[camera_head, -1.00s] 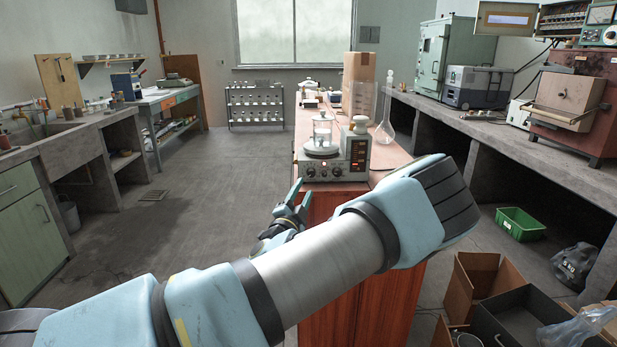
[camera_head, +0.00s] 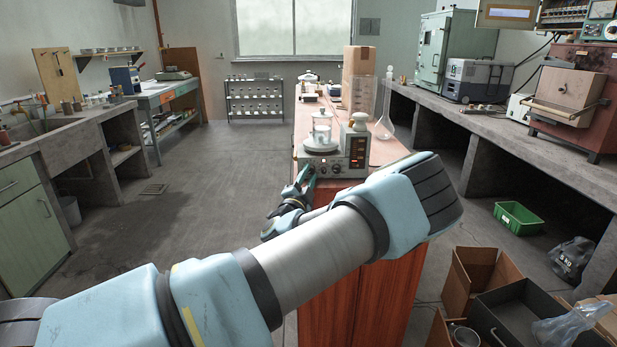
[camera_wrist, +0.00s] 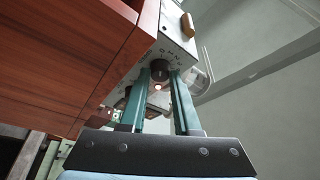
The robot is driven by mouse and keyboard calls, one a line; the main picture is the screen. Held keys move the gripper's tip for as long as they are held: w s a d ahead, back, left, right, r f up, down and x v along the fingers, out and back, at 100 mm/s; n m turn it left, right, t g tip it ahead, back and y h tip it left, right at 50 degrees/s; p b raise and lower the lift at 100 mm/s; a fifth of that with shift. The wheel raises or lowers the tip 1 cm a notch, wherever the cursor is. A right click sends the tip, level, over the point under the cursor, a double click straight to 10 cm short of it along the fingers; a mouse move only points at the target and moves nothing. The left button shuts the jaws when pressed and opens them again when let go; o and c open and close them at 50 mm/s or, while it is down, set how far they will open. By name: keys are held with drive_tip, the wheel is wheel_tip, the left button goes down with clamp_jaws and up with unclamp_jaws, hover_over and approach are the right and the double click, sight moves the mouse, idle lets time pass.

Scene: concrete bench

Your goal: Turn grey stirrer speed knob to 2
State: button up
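The stirrer (camera_head: 357,152) is a grey box unit with a round white plate and a glass beaker on top, at the near end of the wooden bench. Its front has dark knobs. In the wrist view a dark round knob (camera_wrist: 160,69) with markings around it sits on the grey front panel. My gripper (camera_wrist: 160,78) is open, with one teal finger on each side of that knob near the tips. I cannot tell whether the fingers touch it. In the head view my gripper (camera_head: 303,178) is at the left front of the stirrer and hides part of its panel.
A glass flask (camera_head: 385,120) and a cardboard box (camera_head: 359,68) stand behind the stirrer on the bench. The wooden bench front (camera_wrist: 60,50) lies close on the left in the wrist view. Open floor (camera_head: 215,190) lies to the left.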

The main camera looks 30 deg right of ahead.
clamp_jaws()
drive_tip(key=shift+m, duration=0.3)
drive_tip(key=m+g, duration=0.1)
drive_tip(key=m, duration=0.3)
drive_tip(key=shift+r+m+g, duration=0.2)
drive_tip(key=shift+m+g, duration=0.1)
drive_tip(key=shift+g, duration=0.1)
drive_tip(key=shift+r+m+g+y+p, duration=0.1)
drive_tip(key=shift+m+g+y+p, duration=0.3)
drive_tip(key=shift+m, duration=0.75)
drive_tip(key=shift+r+m+g+y+p, duration=0.1)
drive_tip(key=shift+m+g+y, duration=0.2)
drive_tip(key=shift+m+y, duration=0.6)
drive_tip(key=shift+m+h, duration=0.3)
drive_tip(key=shift+m, duration=0.05)
drive_tip(key=shift+o, duration=2.3)
unclamp_jaws()
drive_tip(key=shift+a, duration=0.1)
